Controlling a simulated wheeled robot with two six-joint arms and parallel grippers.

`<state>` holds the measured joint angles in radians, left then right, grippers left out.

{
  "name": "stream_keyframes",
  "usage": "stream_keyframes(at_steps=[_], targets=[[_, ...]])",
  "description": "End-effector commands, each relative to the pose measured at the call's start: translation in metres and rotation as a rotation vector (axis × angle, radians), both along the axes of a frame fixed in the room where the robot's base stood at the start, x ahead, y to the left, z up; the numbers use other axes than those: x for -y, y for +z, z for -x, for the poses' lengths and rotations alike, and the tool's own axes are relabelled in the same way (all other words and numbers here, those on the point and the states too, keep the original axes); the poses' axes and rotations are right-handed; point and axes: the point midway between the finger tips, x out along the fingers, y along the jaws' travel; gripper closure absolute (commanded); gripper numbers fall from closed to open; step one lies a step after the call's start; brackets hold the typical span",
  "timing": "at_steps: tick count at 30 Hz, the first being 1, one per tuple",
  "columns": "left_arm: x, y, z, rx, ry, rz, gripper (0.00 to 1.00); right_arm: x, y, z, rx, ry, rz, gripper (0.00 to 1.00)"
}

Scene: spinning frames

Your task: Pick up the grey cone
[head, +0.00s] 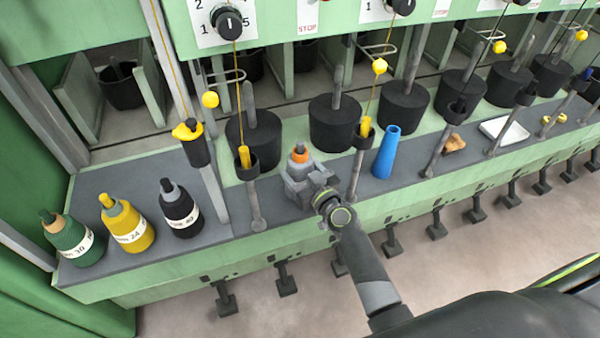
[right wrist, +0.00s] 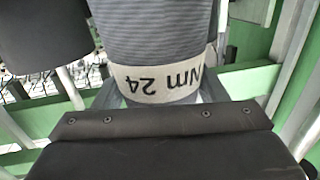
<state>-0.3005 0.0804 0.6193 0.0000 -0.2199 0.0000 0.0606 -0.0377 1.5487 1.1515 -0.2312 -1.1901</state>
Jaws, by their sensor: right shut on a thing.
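The grey cone (head: 299,155) is in the jaws of my right gripper (head: 305,185), over the dark ledge in front of the black cans. Its orange and grey top shows above the jaws in the head view; its lower part is hidden by the gripper. In the right wrist view the grey cone (right wrist: 155,35) shows ribbed grey yarn and a white band marked Nm 24, close to the dark jaw pads. I cannot tell whether its base touches the ledge. My left gripper is not in view.
Green (head: 72,238), yellow (head: 127,225) and black (head: 180,210) cones stand at the ledge's left end. A blue tapered tube (head: 386,155) stands right of my gripper. Farther right are a brown lump (head: 455,143) and a white tray (head: 503,131). Grey posts (head: 253,195) rise along the ledge.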

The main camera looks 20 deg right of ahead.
Motion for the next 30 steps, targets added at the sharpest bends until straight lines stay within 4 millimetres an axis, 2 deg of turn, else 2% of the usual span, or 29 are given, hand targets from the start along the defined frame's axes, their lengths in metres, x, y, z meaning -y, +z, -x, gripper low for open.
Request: stream_keyframes(at_steps=[5,12,19,24,30], targets=[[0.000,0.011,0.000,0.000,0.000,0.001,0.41,0.000,0.016,0.000,0.004,0.000,0.000,0.70],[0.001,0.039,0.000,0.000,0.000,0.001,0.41,0.000,0.057,0.000,0.005,0.000,0.001,0.70],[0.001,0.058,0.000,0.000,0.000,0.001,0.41,0.000,0.090,0.000,0.005,0.000,0.000,0.70],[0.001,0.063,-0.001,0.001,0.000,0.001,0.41,0.000,0.101,0.000,0.004,0.000,-0.001,0.70],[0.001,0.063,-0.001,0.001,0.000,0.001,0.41,0.000,0.102,0.000,0.003,-0.001,-0.001,0.70]])
